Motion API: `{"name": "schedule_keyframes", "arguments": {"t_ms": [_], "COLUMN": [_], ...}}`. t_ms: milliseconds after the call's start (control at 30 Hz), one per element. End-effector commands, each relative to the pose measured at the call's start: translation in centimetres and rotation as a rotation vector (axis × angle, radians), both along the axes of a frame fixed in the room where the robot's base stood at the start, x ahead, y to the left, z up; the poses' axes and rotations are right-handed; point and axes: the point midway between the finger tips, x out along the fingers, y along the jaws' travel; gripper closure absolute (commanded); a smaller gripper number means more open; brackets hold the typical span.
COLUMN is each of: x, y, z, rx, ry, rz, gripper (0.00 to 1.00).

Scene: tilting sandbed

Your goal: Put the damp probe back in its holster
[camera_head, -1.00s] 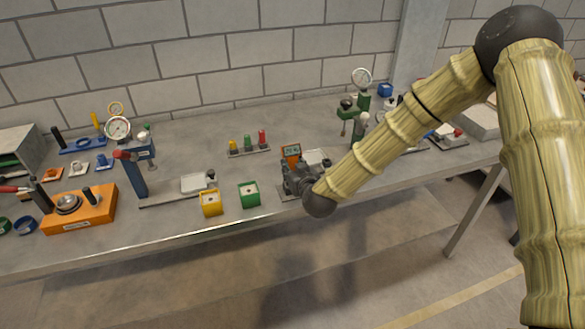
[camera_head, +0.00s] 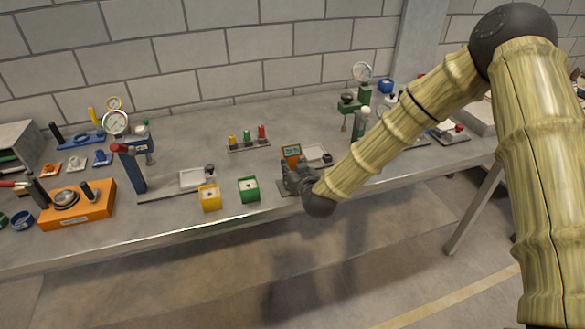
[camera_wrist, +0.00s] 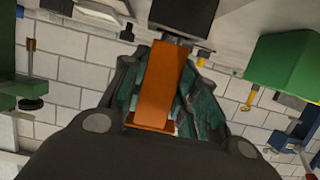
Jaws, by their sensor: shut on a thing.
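The damp probe, which I take to be the orange device with a small display (camera_head: 291,151), stands at the middle front of the bench. My gripper (camera_head: 292,168) is around its lower part. In the wrist view, my gripper (camera_wrist: 163,92) is shut on the orange body (camera_wrist: 166,75), with a teal-lined finger on each side. A dark block (camera_wrist: 184,14) shows at the far end of the orange body. The probe's lower end is hidden by my gripper in the head view. I cannot make out the holster for certain.
A white tray (camera_head: 316,152) lies just behind the probe. Green (camera_head: 249,189) and yellow (camera_head: 209,197) blocks stand to the left near the front edge. A green gauge stand (camera_head: 361,110) is behind right.

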Motion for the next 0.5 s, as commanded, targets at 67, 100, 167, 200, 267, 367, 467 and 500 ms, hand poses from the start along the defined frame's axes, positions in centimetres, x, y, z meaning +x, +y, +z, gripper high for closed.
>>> {"name": "schedule_keyframes", "arguments": {"t_ms": [67,100,167,200,267,367,467,500], "x": [0.01,0.01,0.01,0.01,0.01,0.02,0.01,0.02], "y": [0.01,0.01,0.01,0.02,0.01,0.02,0.01,0.02], "z": [-0.26,-0.34,-0.48,-0.56,-0.69,-0.78,-0.76,-0.75], "rx": [0.000,0.000,0.000,0.000,0.000,0.000,0.000,0.000], "ry": [0.000,-0.001,-0.001,-0.001,-0.001,-0.001,-0.001,-0.001], "rz": [0.000,0.000,0.000,0.000,0.000,0.000,0.000,0.000], "gripper": [0.90,0.90,0.90,0.90,0.90,0.90,0.90,0.90]}}
